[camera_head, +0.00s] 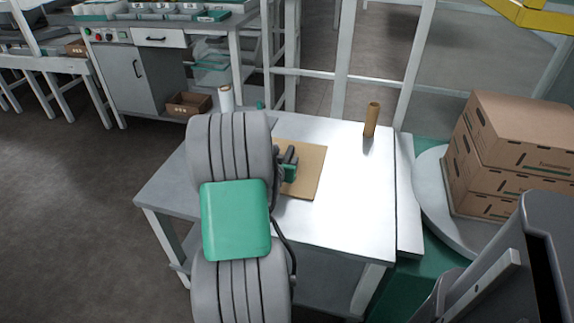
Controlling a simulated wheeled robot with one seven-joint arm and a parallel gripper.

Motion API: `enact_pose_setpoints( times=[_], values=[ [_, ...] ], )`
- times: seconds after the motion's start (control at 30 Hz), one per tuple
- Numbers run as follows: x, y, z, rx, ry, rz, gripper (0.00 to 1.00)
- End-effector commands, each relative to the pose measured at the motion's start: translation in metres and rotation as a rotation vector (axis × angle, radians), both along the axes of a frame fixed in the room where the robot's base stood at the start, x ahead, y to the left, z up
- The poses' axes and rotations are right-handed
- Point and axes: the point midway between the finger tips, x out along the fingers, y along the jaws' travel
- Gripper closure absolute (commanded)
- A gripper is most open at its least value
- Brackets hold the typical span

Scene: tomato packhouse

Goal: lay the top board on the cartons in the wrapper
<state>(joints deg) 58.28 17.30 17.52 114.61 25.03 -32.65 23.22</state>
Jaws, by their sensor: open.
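The top board (309,177) is a flat tan sheet lying on the white table, partly hidden behind my arm. My gripper (289,164) is open over the board's left part; whether it touches the board cannot be told. The cartons (515,140) are brown boxes stacked on the round grey turntable of the wrapper (432,190) at the right. The top carton's upper face is bare in view.
The white table (345,215) has free room right of the board. A brown cardboard tube (372,120) stands at its back right, and a white roll (226,98) behind my arm. White frame posts (340,75) rise behind the table. A dark grey machine column (535,255) stands at the lower right.

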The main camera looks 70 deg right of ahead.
Motion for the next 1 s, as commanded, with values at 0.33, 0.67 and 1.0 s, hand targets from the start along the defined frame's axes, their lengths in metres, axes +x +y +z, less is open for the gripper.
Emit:
enact_pose_setpoints(
  times=[0.33,0.67,1.0],
  values=[
    [-0.0006,0.0002,0.0001,0.000,0.000,-0.001,0.81],
    [-0.0006,0.0002,0.0001,0.000,0.000,-0.001,1.00],
    [-0.0005,0.0000,0.0007,-0.001,-0.001,-0.001,1.00]
  ],
)
